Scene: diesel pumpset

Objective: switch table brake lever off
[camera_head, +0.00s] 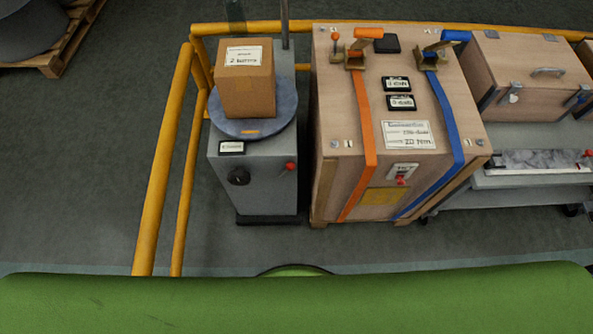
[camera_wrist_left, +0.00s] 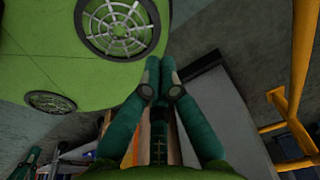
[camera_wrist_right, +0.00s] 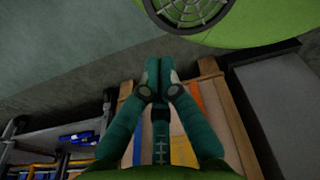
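A grey pedestal (camera_head: 225,200) carries a round blue-grey table (camera_head: 285,112) in the head view. A lever with a red knob (camera_head: 290,166) sticks out of its front, right of a black round knob (camera_head: 238,176). The lever's markings are too small to read. A cardboard box (camera_head: 247,85) stands on the round table. My left gripper (camera_wrist_left: 160,78) is shut and empty in the left wrist view, apart from the lever. My right gripper (camera_wrist_right: 159,75) is shut and empty in the right wrist view. Neither gripper shows in the head view.
A strapped wooden crate (camera_head: 340,120) stands right of the pedestal, with its own red-handled switch (camera_head: 402,178). Yellow rails (camera_head: 165,160) run left of and behind the pedestal. A grey trolley (camera_head: 530,180) with a red knob (camera_head: 588,153) is at far right. Floor is clear before the pedestal.

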